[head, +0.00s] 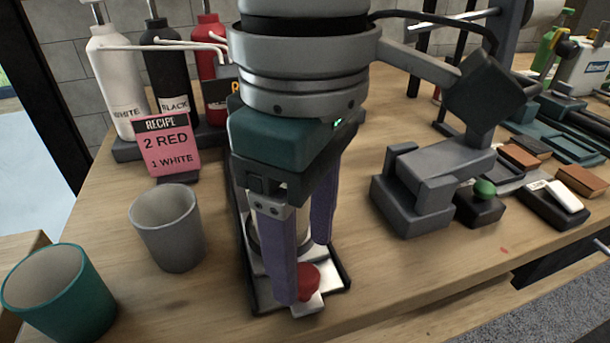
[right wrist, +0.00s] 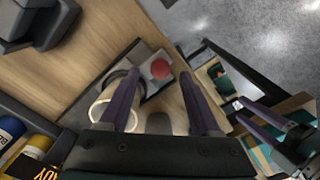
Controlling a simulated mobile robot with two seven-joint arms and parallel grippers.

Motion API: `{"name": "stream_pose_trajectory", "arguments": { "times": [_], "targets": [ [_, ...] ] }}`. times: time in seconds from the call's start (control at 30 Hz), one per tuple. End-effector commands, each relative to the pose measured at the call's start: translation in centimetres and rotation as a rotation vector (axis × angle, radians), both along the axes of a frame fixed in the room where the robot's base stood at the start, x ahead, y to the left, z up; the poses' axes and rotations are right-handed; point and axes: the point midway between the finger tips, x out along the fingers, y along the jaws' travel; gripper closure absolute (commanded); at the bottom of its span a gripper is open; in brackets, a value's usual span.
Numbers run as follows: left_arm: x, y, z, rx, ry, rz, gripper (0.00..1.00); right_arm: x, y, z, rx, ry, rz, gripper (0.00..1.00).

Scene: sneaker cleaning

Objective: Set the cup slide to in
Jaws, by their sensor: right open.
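The cup slide (head: 307,306) is a pale plate in a dark track at the table's front, with a red knob (head: 308,281) on its front end. The knob also shows in the right wrist view (right wrist: 160,69). A pale round cup or ring (right wrist: 108,97) sits behind the knob, partly hidden by a finger. My right gripper (head: 303,268) is open and points down, its purple fingers on either side of the knob area; contact is unclear. Purple fingers, apparently my left gripper (right wrist: 258,121), show at the right wrist view's right edge; their opening is unclear.
A grey cup (head: 166,228) and a teal cup (head: 58,292) stand left of the slide. White, black and red bottles (head: 112,80) stand behind a pink recipe card (head: 167,147). A green-knobbed box (head: 482,203) stands right. Table between slide and grey block (head: 413,200) is clear.

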Motion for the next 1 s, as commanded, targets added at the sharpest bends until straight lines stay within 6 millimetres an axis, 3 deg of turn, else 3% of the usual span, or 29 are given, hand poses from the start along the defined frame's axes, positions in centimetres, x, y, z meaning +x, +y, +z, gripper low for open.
{"name": "stream_pose_trajectory", "arguments": {
  "times": [0.2,0.5,1.0],
  "targets": [
    [0.0,0.0,-0.5,0.000,0.000,0.000,0.50,0.0,0.0,-2.3,0.001,0.000,0.000,0.36],
    [0.0,0.1,-0.5,0.004,0.000,-0.003,0.50,0.0,0.0,-2.5,0.001,0.000,0.001,0.36],
    [0.0,0.3,-0.5,0.010,0.001,-0.006,0.50,0.0,0.0,-2.5,0.002,-0.001,0.001,0.92]
  ]
}}
